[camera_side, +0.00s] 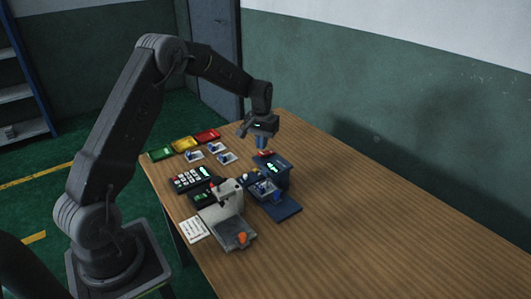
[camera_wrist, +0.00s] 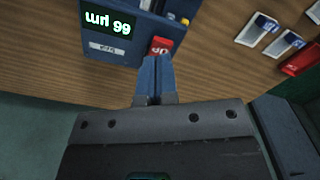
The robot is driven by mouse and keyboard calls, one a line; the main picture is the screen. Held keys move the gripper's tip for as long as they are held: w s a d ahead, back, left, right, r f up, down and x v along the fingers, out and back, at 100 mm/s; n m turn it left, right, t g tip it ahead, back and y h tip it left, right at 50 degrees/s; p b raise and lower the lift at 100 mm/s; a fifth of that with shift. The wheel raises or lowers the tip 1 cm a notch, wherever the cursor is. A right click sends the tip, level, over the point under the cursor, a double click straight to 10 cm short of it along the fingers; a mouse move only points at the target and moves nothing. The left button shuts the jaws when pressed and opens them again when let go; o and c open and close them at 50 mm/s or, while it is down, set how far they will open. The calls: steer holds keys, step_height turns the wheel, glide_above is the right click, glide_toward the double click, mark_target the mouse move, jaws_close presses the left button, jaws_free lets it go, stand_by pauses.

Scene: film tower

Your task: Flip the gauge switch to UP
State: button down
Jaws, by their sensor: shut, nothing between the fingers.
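The gauge (camera_side: 275,166) is a dark blue box with a lit green display, standing on the table. In the wrist view the gauge (camera_wrist: 130,50) is at the top, its display upside down and its label plate below. The red switch (camera_wrist: 160,45) with white lettering sits at the gauge's near edge; in the side view the red switch (camera_side: 264,153) shows on top. My gripper (camera_side: 262,146) points down over it with blue fingers. In the wrist view my gripper (camera_wrist: 157,60) is shut and empty, its tips overlapping the switch's lower edge. I cannot tell whether they touch.
Left of the gauge stand a keypad device (camera_side: 190,179) and a beige machine (camera_side: 222,203) with an orange knob. Green, yellow and red trays (camera_side: 183,143) and several small white-blue pieces (camera_side: 214,148) lie behind. The table (camera_side: 360,225) is clear at right.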

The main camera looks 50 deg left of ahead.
mark_target(262, 153)
steer(key=shift+f, duration=1.35)
stand_by(0.5)
steer(key=shift+r, duration=3.55)
